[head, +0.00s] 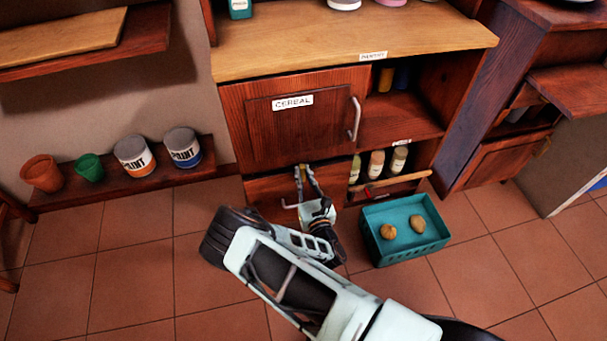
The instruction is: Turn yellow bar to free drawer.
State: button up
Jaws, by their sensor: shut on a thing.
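The yellow bar (298,170) is a small piece on the cabinet front, at the top edge of the drawer below the cereal door. Only a little of it shows between my gripper's fingers. My gripper (305,177) reaches up to it from below and is shut on it. The drawer (262,192) has a dark reddish wood front and looks closed. Its pale handle (290,206) is partly hidden by my gripper. The bar's exact angle is too small to tell.
The cereal door (307,118) above is closed. Several bottles (376,164) stand in an open shelf to the right, behind a wooden rail. A teal crate (405,231) with two round brown items stands on the floor to the right. Pots and paint cans (134,155) line a low shelf at left.

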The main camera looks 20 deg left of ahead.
grip_shut()
jog(key=shift+n, duration=0.3)
jog(key=n+p, duration=0.1)
jog(key=n, duration=0.1)
jog(key=shift+n+p, duration=0.3)
jog(key=shift+p, duration=0.1)
jog(key=n+p, duration=0.1)
jog(key=n, duration=0.4)
jog(key=shift+n, duration=0.3)
jog(key=n, duration=0.4)
jog(key=shift+p, duration=0.35)
jog(key=shift+n, duration=2.5)
